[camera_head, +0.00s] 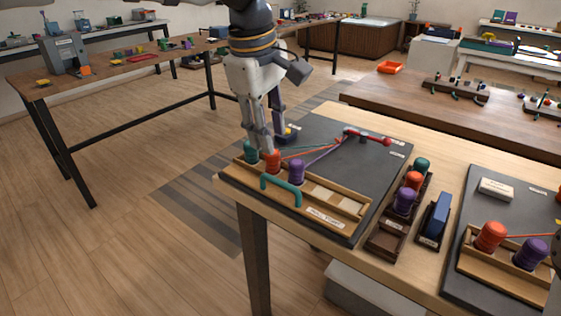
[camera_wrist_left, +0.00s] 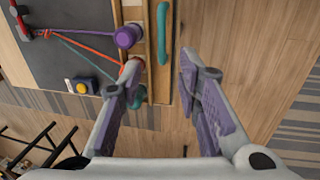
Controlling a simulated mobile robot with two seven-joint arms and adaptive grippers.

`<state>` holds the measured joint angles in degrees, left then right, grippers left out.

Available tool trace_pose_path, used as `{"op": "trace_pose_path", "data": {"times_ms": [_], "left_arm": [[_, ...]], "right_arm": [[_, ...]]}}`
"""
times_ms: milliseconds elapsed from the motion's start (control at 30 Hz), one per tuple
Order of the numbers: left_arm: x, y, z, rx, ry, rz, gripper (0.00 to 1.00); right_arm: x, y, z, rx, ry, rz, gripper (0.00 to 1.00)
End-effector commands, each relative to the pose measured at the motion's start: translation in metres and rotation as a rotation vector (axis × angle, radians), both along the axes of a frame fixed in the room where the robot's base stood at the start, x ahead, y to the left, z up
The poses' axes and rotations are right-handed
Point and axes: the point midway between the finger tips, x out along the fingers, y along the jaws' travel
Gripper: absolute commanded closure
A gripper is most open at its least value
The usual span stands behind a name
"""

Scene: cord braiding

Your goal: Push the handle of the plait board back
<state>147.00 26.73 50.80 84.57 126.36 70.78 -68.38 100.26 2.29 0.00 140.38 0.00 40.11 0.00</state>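The plait board (camera_head: 330,150) is a dark slab with a wooden slotted rail (camera_head: 325,206) along its front. A teal bar handle (camera_head: 283,192) is on the rail's front; it also shows in the left wrist view (camera_wrist_left: 163,25). Teal (camera_head: 250,150), orange (camera_head: 273,160) and purple (camera_head: 296,172) bobbins stand in the rail's left part. Their cords meet at a red clamp (camera_head: 368,137) at the back. My left gripper (camera_head: 259,145) is open above the rail's left end, close to the teal and orange bobbins. In the left wrist view, its fingers (camera_wrist_left: 160,66) are spread and empty, off the handle's end.
A rack (camera_head: 390,224) of spare bobbins and a blue block (camera_head: 435,216) stand right of the board. A second board (camera_head: 500,212) with bobbins lies farther right. The floor left of the table edge is clear.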

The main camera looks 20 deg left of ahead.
Motion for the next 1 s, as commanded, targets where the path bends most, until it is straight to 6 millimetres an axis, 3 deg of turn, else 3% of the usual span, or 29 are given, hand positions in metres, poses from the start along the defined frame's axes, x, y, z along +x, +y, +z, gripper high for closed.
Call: {"op": "trace_pose_path", "data": {"times_ms": [200, 400, 767, 800, 933, 1000], "left_arm": [[0.010, -0.003, -0.058, 0.004, 0.008, 0.000, 0.69], [0.017, -0.006, -0.097, 0.005, 0.006, 0.001, 0.69], [0.020, -0.007, -0.108, 0.003, 0.001, 0.002, 0.69], [0.020, -0.007, -0.108, 0.003, 0.001, 0.002, 0.71], [0.020, -0.007, -0.108, 0.003, 0.001, 0.002, 1.00], [0.020, -0.007, -0.108, 0.003, 0.001, 0.002, 1.00]], "right_arm": [[-0.004, 0.000, -0.003, -0.001, 0.013, -0.001, 0.60], [-0.005, 0.000, -0.005, 0.000, 0.018, 0.000, 0.60], [-0.005, 0.000, -0.005, 0.000, 0.018, 0.000, 0.60], [-0.005, 0.000, -0.005, 0.000, 0.018, 0.000, 0.60], [-0.005, 0.000, -0.005, 0.000, 0.018, 0.000, 0.60], [-0.005, 0.000, -0.005, 0.000, 0.018, 0.000, 0.60]]}}
